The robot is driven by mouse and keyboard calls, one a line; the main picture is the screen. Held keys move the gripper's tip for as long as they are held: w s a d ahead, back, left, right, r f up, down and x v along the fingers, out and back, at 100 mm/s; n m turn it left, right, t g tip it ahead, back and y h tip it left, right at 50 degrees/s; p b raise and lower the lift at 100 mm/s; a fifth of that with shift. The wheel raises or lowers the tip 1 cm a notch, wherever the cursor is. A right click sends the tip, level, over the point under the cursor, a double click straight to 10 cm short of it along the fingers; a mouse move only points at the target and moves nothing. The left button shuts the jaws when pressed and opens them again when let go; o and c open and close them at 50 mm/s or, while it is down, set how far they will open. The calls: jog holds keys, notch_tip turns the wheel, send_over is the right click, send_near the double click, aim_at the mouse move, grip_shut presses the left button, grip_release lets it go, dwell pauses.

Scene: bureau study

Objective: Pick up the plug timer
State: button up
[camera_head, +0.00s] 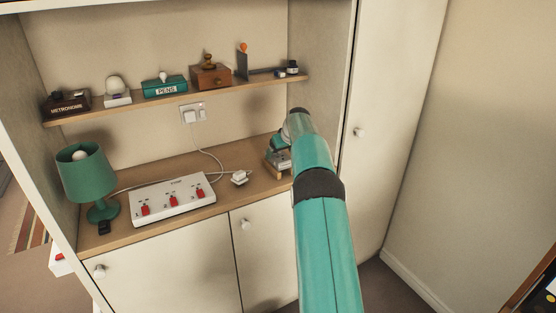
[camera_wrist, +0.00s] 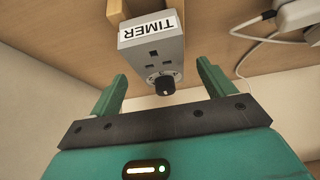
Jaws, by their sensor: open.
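The plug timer (camera_wrist: 150,55) is a grey box with a white TIMER label, socket slots and a black round knob. In the wrist view it is at upper middle, upside down in the picture. My gripper (camera_wrist: 160,80) is open, with one green finger on each side of the timer's knob end and gaps on both sides. In the head view the timer (camera_head: 282,160) is a small grey shape at the right end of the desk shelf, partly hidden by my arm. My gripper (camera_head: 272,156) is mostly hidden there too.
A white switch strip (camera_head: 172,203) and a white plug (camera_head: 239,177) with its cable lie left of the timer. A green lamp (camera_head: 88,180) stands at the far left. The upper shelf (camera_head: 180,96) holds several items. The cabinet side wall is close on the right.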

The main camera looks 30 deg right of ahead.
jog(key=shift+x, duration=1.45)
jog(key=shift+c, duration=0.2)
jog(key=c, duration=1.1)
jog(key=shift+r, duration=0.15)
jog(key=shift+c, duration=0.2)
jog(key=shift+r, duration=1.45)
jog(key=shift+s+a+r, duration=0.3)
jog(key=shift+a+r, duration=0.15)
jog(key=shift+r, duration=0.15)
jog(key=s+a+r, duration=0.7)
jog(key=a+r, duration=0.1)
jog(key=a, duration=0.2)
jog(key=shift+s+a+r, duration=0.25)
jog(key=shift+a+r, duration=0.1)
